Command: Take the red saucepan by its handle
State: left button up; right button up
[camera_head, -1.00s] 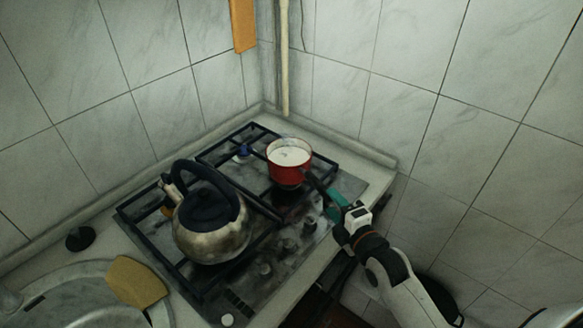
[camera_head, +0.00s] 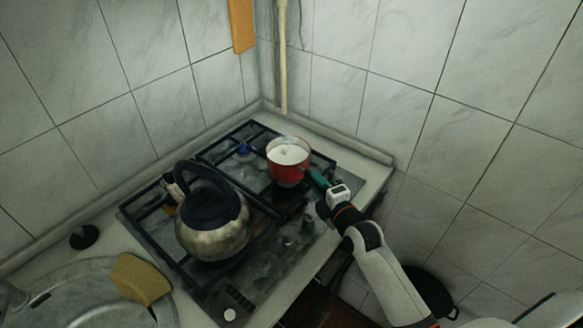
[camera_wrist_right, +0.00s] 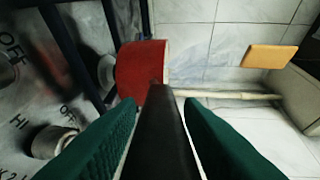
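The red saucepan (camera_head: 288,173) stands on the back-right part of the gas hob, with white contents inside. It also shows in the right wrist view (camera_wrist_right: 138,70), with its black handle (camera_wrist_right: 160,130) running toward the camera. My right gripper (camera_head: 318,179) is at the handle, close to the pan's side. In the right wrist view its green fingers (camera_wrist_right: 161,108) lie on both sides of the handle, with visible gaps, so it is open around the handle. In the head view the gripper hides most of the handle. My left gripper is not in view.
A metal kettle (camera_head: 212,226) with a dark handle stands on the hob, left of the saucepan. Hob knobs (camera_wrist_right: 50,141) lie beside the gripper. Tiled walls (camera_head: 400,110) rise behind and to the right. A sink (camera_head: 75,295) with a yellowish cloth (camera_head: 139,278) is at lower left.

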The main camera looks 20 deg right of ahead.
grip_shut()
dwell(1.0)
jog(key=shift+w+r, duration=0.15)
jog(key=shift+r, duration=0.05)
